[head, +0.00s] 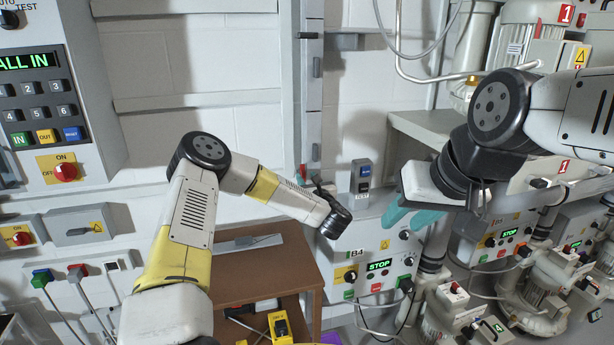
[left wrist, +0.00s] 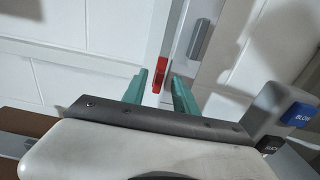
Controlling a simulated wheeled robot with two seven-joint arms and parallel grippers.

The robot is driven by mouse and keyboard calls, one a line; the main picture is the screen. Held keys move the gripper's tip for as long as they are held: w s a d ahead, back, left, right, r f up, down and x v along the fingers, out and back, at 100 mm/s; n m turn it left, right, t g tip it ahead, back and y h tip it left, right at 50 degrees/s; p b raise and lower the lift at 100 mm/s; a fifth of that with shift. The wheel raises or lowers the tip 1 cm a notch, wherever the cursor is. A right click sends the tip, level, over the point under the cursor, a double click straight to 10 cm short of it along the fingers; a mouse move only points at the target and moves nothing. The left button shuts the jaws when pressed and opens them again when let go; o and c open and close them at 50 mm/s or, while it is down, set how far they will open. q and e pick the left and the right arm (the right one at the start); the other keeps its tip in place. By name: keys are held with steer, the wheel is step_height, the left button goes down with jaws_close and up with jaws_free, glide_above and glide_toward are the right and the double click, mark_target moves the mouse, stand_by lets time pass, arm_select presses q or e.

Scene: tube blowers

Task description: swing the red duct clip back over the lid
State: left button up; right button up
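The red duct clip (left wrist: 159,75) shows in the left wrist view as a small upright red piece on the pale vertical duct (left wrist: 178,42). My left gripper (left wrist: 161,82) has its two teal fingers apart, one on each side of the clip in that picture. I see a gap to the right finger; whether the left finger touches the clip, I cannot tell. In the head view the left gripper (head: 308,180) is at the duct (head: 311,105), mostly hidden by its own wrist. The clip is tiny there. My right gripper (head: 412,215) shows teal fingers in front of the B4 panel, apparently apart and empty.
A grey box with a blue button (head: 364,172) stands right of the duct. The B4 control box (head: 375,262) is below it. A brown table (head: 265,265) stands beneath my left arm. Blowers (head: 535,45) and a grey shelf (head: 425,125) crowd the right side.

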mark_target(304, 174)
arm_select(q)
steer(key=shift+x, duration=1.65)
jaws_close()
